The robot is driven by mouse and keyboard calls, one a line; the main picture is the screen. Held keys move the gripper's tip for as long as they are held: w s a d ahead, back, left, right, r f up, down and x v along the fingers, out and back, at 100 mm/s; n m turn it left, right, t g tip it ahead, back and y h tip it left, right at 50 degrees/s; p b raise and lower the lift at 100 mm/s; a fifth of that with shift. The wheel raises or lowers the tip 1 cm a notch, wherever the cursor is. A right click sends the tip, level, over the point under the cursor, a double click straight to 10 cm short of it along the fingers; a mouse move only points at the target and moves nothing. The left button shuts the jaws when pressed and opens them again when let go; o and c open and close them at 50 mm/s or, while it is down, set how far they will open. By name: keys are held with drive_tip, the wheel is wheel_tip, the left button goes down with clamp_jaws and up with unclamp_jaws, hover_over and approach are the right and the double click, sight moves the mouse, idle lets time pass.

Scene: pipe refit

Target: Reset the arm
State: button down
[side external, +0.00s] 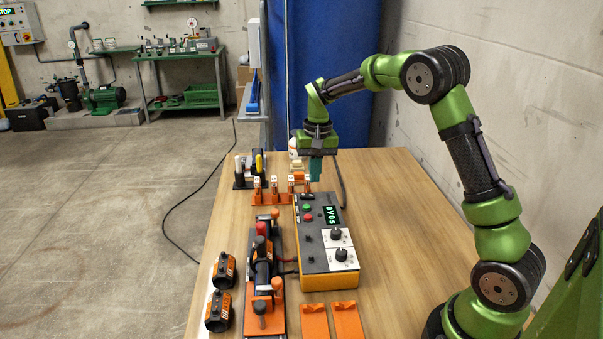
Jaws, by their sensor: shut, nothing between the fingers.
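My gripper (316,168) is in the side external view, at the far end of the wooden table (410,230). It points down with its teal fingers shut and nothing between them. It hangs beyond the far end of the control box (326,240), beside the orange rack (276,190) with several white-topped pieces. Whether the fingertips touch anything behind the box is hard to tell. My arm is raised and bent, reaching over from the right side of the table.
A pipe fixture (264,270) with orange handles stands left of the control box. Two black-and-orange cylinders (220,290) lie at the table's left edge. Two orange blocks (331,320) lie at the front. The table's right half is mostly clear. A wall (500,80) stands behind my arm.

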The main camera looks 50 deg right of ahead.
drive_tip(key=s+a+r+n+t, duration=0.1)
drive_tip(key=s+a+r+t, duration=0.1)
drive_tip(key=s+a, duration=0.3)
drive_tip(key=s+a+r+n+t+y, duration=0.1)
drive_tip(key=s+a+r, duration=0.4)
drive_tip(key=s, duration=0.5)
drive_tip(key=s+a+r+n+t, duration=0.2)
drive_tip(key=s+a+r+t, duration=0.1)
drive_tip(key=s, duration=0.4)
drive_tip(key=a+r, duration=0.1)
drive_tip(key=a, duration=0.1)
drive_tip(key=shift+s+a+r+t+y, duration=0.25)
drive_tip(key=shift+s+a+t+y, duration=0.1)
drive_tip(key=shift+t+y, duration=0.05)
